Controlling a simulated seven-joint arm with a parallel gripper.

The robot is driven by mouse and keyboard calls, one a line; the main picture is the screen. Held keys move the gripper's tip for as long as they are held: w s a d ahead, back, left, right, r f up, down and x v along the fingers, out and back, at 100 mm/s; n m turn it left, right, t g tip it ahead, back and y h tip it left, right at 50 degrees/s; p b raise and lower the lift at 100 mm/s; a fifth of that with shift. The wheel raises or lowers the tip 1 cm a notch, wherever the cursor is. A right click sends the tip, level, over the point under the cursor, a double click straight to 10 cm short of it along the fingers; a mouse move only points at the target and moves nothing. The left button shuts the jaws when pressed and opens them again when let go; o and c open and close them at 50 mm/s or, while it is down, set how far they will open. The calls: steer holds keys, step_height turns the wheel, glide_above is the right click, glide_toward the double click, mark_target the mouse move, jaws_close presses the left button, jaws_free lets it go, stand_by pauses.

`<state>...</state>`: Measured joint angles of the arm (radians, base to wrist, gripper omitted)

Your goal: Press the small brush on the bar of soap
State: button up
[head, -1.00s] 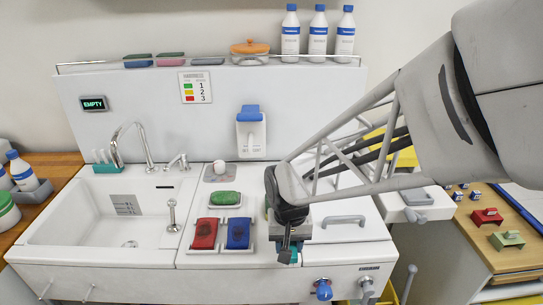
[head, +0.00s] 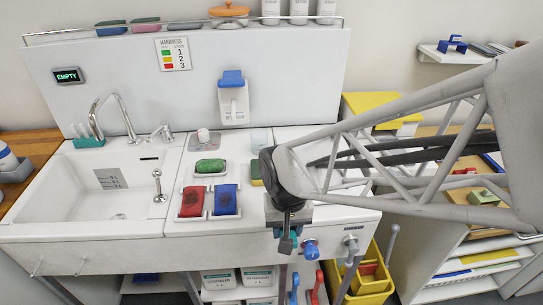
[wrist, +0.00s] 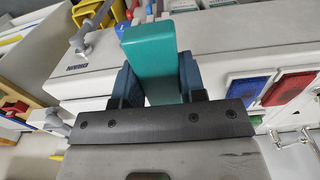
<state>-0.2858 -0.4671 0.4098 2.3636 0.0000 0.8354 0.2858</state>
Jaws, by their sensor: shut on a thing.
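My gripper (head: 288,243) is shut on a teal block-like piece, which I take to be the small brush (wrist: 155,65). In the wrist view the piece sits between the two dark blue fingers; no bristles can be made out. In the head view the gripper hangs at the counter's front edge, left of the blue tap knob, apart from the soap. A green rounded bar, seemingly the bar of soap (head: 210,165), lies in a white dish on the counter, left of and behind my gripper.
A red pad (head: 192,201) and a blue pad (head: 226,200) lie in white trays between the soap and the front edge. A sponge (head: 256,171) is partly hidden behind my arm. The sink (head: 110,185) is at left. A blue-topped dispenser (head: 232,98) hangs on the backboard.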

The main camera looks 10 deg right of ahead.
stand_by(0.3)
steer(key=shift+o, duration=1.3)
steer(key=shift+c, duration=0.8)
steer(key=shift+w+a+r, duration=0.2)
steer(key=shift+w+a, duration=0.1)
steer(key=shift+w, duration=0.3)
steer(key=w+a+r, duration=0.2)
steer(key=w+a, duration=0.7)
steer(key=w, duration=0.5)
steer(key=w+a+r, duration=0.3)
steer(key=w+a, duration=0.7)
steer(key=w, duration=0.5)
steer(key=shift+w+a, duration=0.15)
steer(key=shift+a, duration=0.05)
steer(key=shift+f, duration=0.25)
steer(key=shift+f, duration=2.75)
